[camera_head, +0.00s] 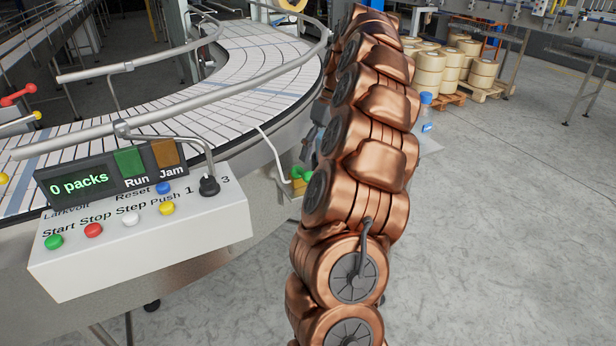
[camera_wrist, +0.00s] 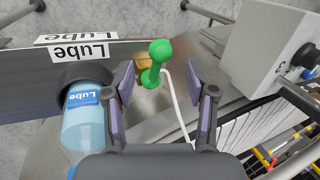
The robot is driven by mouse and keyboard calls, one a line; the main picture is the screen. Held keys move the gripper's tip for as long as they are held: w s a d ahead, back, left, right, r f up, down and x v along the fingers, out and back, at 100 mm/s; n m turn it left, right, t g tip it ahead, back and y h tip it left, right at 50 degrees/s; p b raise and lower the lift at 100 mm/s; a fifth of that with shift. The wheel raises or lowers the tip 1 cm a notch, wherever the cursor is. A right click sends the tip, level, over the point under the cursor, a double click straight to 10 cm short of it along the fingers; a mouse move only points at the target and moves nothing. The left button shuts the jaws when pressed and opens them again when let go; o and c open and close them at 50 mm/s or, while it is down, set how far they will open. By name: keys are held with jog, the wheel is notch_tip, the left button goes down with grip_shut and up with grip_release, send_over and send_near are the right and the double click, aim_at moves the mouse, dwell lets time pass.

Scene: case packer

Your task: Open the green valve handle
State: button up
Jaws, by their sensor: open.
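The green valve handle (camera_wrist: 155,63) shows in the wrist view as a rounded bar on a brass-coloured fitting, just beyond my fingertips and toward the left one. My gripper (camera_wrist: 165,80) is open and empty, with its two fingers apart. A white tube runs from the fitting back between the fingers. In the head view the green handle (camera_head: 301,173) shows beside my copper-coloured arm, which covers part of that area. My gripper is mostly hidden behind the arm there.
A blue-capped bottle labelled Lube (camera_wrist: 88,125) stands close to my left finger, in a dark holder. The white control box (camera_wrist: 268,45) is at upper right; it also shows with buttons in the head view (camera_head: 140,235). The curved conveyor (camera_head: 230,75) lies left of my arm.

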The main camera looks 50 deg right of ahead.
aim_at(309, 175)
jog(key=shift+p+x, duration=0.85)
jog(key=shift+x, duration=2.2)
jog(key=shift+c, duration=0.3)
grip_shut()
